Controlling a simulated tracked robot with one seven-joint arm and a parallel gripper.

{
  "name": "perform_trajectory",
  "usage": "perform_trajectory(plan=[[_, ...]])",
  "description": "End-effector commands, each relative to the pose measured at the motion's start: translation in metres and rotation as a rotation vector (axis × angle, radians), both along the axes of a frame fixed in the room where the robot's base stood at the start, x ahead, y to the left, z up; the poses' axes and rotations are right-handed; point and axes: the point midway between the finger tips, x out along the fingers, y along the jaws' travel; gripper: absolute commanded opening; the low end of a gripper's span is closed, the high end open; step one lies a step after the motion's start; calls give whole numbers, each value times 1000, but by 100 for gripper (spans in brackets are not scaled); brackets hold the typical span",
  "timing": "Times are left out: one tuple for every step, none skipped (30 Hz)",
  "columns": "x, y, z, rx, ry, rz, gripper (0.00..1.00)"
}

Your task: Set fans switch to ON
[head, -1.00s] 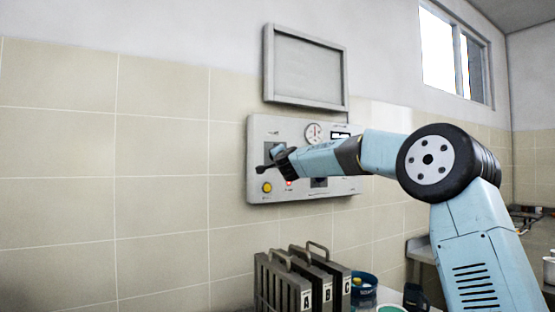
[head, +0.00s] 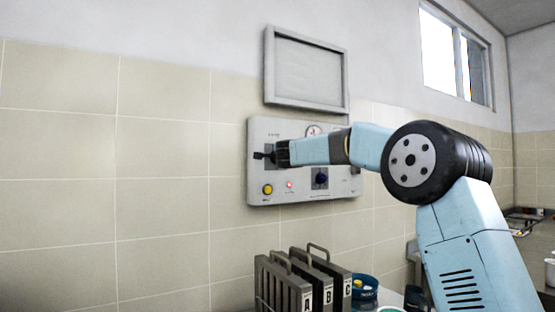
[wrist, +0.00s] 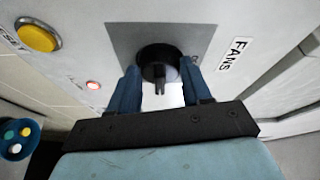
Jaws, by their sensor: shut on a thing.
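The fans switch is a black round knob (wrist: 158,72) on a dark grey plate, beside a white "FANS" label (wrist: 235,52) in the wrist view. My gripper (wrist: 157,85) is shut on the knob, with one finger on each side of it. In the head view my gripper (head: 272,154) is at the upper left of the light grey control panel (head: 330,189) and hides most of the switch. A bar sticks out from the knob between the fingers. I cannot read the switch position marks clearly.
A grey frame (head: 306,68) hangs above. Lettered black binder-like holders (head: 305,285) stand below.

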Motion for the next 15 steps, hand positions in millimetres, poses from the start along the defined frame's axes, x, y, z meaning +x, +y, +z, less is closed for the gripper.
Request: perform_trajectory(plan=[[2, -2, -5, -1, 7, -5, 18], [2, -2, -5, 0, 7, -5, 18], [2, -2, -5, 1, 9, -5, 18], [2, -2, -5, 1, 9, -5, 18], [2, -2, -5, 1, 9, -5, 18], [2, -2, -5, 1, 9, -5, 18], [2, -2, -5, 1, 9, -5, 18], [2, -2, -5, 1, 9, -5, 18], [2, -2, -5, 1, 10, -5, 18], [2, -2, -6, 1, 10, -5, 18], [2, -2, -6, 1, 10, -5, 18], [2, -2, -6, 0, 9, -5, 49], [2, -2, -6, 1, 10, -5, 52], [2, -2, -6, 0, 9, -5, 55], [2, -2, -5, 1, 9, -5, 59]])
